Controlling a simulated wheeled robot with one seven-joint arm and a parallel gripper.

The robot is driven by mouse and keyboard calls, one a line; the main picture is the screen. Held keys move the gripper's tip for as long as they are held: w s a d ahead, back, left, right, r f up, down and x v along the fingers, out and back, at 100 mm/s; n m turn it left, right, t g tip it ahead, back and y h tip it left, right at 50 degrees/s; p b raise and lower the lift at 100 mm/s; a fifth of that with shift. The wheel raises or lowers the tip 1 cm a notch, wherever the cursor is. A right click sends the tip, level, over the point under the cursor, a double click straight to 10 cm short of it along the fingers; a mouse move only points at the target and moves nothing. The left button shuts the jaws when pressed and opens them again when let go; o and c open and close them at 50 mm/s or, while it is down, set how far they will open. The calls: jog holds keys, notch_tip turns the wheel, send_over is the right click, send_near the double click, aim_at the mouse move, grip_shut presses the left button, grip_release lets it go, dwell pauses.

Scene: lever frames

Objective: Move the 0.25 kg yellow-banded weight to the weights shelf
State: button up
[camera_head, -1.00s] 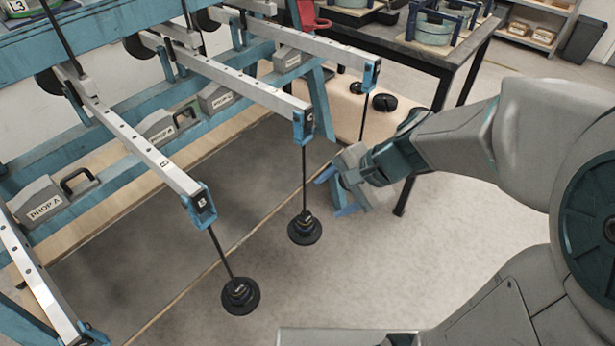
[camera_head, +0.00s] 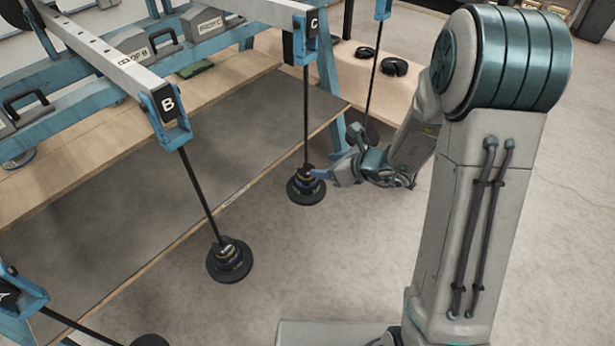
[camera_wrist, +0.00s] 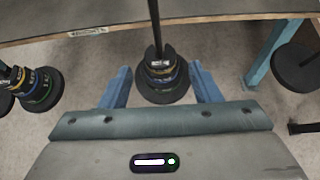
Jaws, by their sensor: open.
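In the wrist view, a stack of dark disc weights (camera_wrist: 162,88) hangs on a black rod, with a yellowish band and a blue band near its top. This stack hangs below lever C in the head view (camera_head: 306,190). My gripper (camera_head: 322,173) is open beside it; in the wrist view its two blue fingers (camera_wrist: 162,88) stand on either side of the stack, with nothing visibly clamped. A low wooden shelf with a dark mat (camera_head: 180,185) lies behind; its front-edge label (camera_wrist: 88,32) seems to read WEIGHTS. The mat looks bare.
Another banded stack (camera_head: 229,260) hangs from lever B (camera_head: 165,105), left of my gripper. A dark disc (camera_wrist: 296,66) hangs at the right in the wrist view, near a blue frame leg (camera_wrist: 268,55). Black discs (camera_head: 394,66) lie on the wooden board at the back.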

aim_at(307, 171)
jog(key=w+a+f+b, duration=0.1)
jog(key=f, duration=0.1)
jog(key=w+a+f+b, duration=0.1)
jog(key=a+f+b, duration=0.1)
jog(key=w+a+f+b, duration=0.1)
jog(key=f+b, duration=0.1)
jog(key=f, duration=0.1)
jog(key=shift+w+a, duration=0.25)
jog(key=shift+a, duration=0.05)
jog(key=shift+w+a+f+b, duration=0.25)
jog(key=shift+w+a+b, duration=0.2)
jog(key=shift+b, duration=0.15)
jog(key=c, duration=0.6)
jog(key=o, duration=0.7)
jog(key=shift+r, duration=0.1)
